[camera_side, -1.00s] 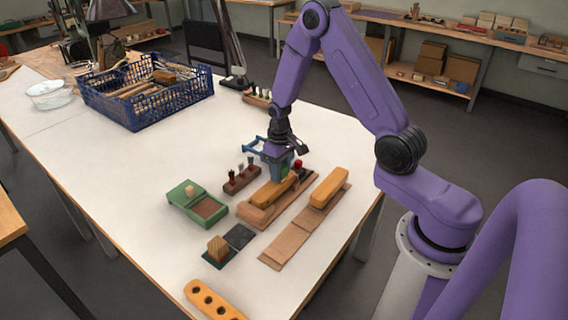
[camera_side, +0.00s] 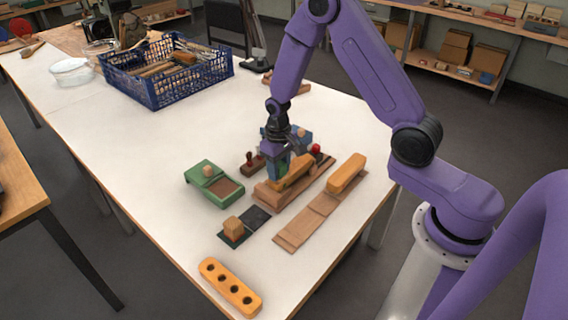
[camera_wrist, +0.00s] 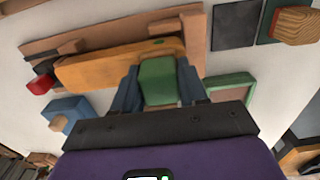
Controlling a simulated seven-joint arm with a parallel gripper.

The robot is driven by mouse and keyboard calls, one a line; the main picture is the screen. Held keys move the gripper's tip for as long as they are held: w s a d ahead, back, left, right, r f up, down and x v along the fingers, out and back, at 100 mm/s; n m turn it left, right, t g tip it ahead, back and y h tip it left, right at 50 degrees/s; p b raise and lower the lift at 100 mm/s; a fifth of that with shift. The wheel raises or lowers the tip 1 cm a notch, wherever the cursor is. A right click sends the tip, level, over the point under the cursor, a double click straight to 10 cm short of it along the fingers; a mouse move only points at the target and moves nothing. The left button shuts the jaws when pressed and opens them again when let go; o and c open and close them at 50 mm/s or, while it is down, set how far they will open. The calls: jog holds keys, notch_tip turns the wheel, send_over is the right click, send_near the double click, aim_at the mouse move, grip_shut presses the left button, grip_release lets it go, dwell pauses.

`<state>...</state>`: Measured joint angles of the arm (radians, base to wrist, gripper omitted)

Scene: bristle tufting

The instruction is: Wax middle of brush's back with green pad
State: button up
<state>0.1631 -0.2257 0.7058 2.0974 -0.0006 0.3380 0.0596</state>
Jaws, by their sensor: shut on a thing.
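The brush (camera_side: 296,172), an orange wooden block, lies back up in a wooden holder (camera_side: 270,199). It also shows in the wrist view (camera_wrist: 95,69), with a small dark green mark near its right end. I cannot tell whether the pad touches the brush. The pad is mostly hidden in the side view.
A green box (camera_side: 226,188) stands left of the holder. Another orange block (camera_side: 347,172) rests on a board (camera_side: 297,228) at right. A small wooden block (camera_side: 233,228), a dark patch (camera_side: 258,218) and a holed orange block (camera_side: 230,287) lie in front. A blue crate (camera_side: 165,88) stands behind.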

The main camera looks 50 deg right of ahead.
aim_at(302, 158)
jog(key=shift+d, duration=5.45)
notch_tip(302, 158, up, 8)
jog(key=shift+f, duration=0.1)
